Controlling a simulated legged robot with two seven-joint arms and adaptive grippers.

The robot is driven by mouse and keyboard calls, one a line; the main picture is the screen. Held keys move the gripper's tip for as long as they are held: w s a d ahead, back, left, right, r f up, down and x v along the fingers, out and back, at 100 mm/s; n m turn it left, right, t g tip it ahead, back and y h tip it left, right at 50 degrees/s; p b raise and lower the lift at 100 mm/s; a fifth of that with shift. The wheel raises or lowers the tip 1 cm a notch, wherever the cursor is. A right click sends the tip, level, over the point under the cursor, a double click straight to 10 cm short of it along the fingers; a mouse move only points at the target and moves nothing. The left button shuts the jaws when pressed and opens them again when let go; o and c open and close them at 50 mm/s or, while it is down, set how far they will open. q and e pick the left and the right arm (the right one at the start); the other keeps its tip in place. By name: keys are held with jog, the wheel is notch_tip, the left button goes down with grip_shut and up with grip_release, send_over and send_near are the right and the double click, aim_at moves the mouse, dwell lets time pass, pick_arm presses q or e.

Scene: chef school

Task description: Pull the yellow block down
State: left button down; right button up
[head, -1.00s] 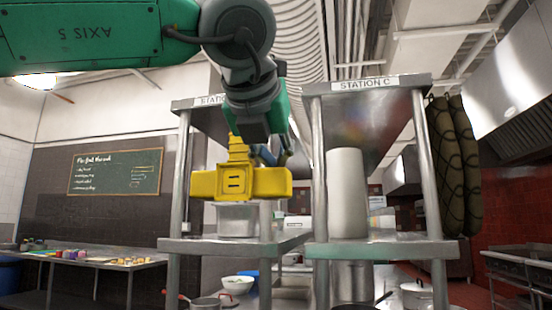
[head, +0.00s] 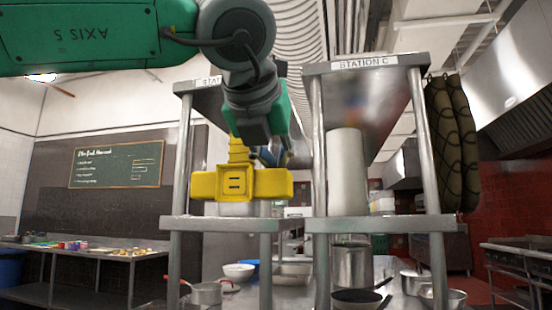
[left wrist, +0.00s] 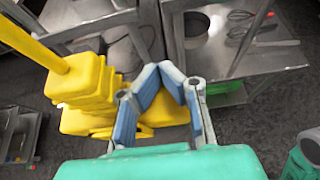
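The yellow block (head: 240,183) hangs in front of the steel shelves in the head view, on a yellow stem that runs up behind my wrist. My left gripper (head: 268,157) is beside and partly behind that stem, mostly hidden by my green and grey wrist. In the left wrist view the yellow block (left wrist: 85,97) is left of and beyond the blue-padded fingers of my left gripper (left wrist: 158,75). The fingers bend inward with their tips close together. Yellow parts show between and behind them; I cannot tell whether they touch. My right gripper is out of view.
Steel shelves (head: 380,224) labelled Station C stand close ahead, with a tall white cylinder (head: 347,171) on one. Pots and a frying pan (head: 358,299) are on the counter below. A side table (head: 85,252) stands at the left.

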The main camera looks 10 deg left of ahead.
pick_arm(q)
notch_tip(320, 180, down, 9)
jog(key=b, duration=0.7)
jog(key=shift+f, duration=0.15)
notch_tip(320, 180, down, 14)
jog(key=b, duration=1.1)
jog(key=w+r+p+v, duration=0.1)
jog(key=r+p+v, duration=0.1)
jog(key=v, duration=0.8)
jog(key=shift+r+p, duration=0.25)
jog(key=shift+p, duration=0.6)
dwell(1.1)
